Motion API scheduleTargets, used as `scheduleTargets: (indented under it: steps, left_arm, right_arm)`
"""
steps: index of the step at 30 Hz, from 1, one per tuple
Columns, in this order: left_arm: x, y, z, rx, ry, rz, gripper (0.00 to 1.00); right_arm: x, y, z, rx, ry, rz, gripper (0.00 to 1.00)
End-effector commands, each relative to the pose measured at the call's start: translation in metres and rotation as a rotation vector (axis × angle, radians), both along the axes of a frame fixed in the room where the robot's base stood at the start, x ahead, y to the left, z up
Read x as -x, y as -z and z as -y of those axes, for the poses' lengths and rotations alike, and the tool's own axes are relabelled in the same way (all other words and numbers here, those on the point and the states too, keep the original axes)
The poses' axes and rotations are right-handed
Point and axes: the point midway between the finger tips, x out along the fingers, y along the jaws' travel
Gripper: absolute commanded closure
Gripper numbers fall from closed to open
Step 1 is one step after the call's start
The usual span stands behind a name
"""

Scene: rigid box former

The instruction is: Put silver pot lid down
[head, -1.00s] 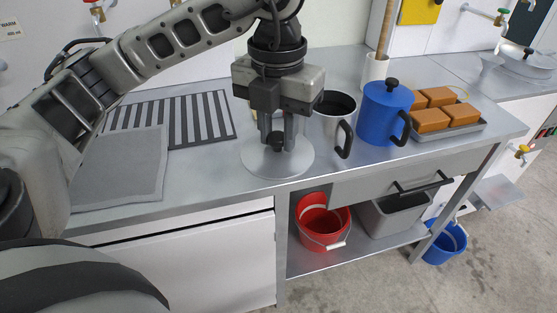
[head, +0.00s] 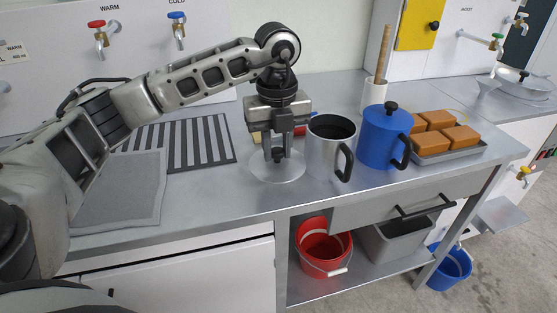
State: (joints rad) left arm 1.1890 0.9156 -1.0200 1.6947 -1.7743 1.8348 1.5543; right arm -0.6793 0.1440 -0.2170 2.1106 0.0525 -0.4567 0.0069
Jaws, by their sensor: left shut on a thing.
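The silver pot lid (head: 262,172) is a round, flat disc with a dark knob. My left gripper (head: 277,156) points down from above and is shut on that knob. The lid is level, at or just above the grey worktop left of the silver pot; I cannot tell whether it touches. The silver pot (head: 326,152) stands upright and uncovered, with a dark handle at its front right. The lid's right edge is close to the pot's base. My right gripper is not in view.
A blue lidded pot (head: 381,140) stands right of the silver pot, beside a tray (head: 450,153) of orange-brown blocks. A striped mat (head: 190,142) and grey cloth (head: 120,190) lie left. A small tan thing behind my gripper is mostly hidden. Bare worktop (head: 225,195) lies front left.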

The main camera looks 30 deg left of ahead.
Motion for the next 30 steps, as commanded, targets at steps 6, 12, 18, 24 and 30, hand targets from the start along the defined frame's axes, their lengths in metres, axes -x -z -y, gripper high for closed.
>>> scheduleTargets:
  steps: [6, 12, 18, 24, 30]
  left_arm:
    - [-0.017, 0.023, -0.009, 0.001, 0.0, 0.001, 0.97]
    - [-0.022, 0.043, -0.013, -0.001, 0.001, -0.002, 0.97]
    - [-0.023, 0.061, -0.012, 0.001, 0.001, 0.002, 0.97]
    - [-0.023, 0.061, -0.012, 0.001, 0.001, 0.002, 0.97]
    - [-0.023, 0.064, -0.012, 0.001, 0.001, 0.002, 0.58]
  right_arm:
    - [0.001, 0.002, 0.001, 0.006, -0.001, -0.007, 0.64]
    - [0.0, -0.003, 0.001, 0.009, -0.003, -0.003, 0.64]
    - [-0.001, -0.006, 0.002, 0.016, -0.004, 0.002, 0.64]
    - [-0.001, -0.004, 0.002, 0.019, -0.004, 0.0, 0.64]
    - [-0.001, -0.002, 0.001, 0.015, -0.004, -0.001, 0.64]
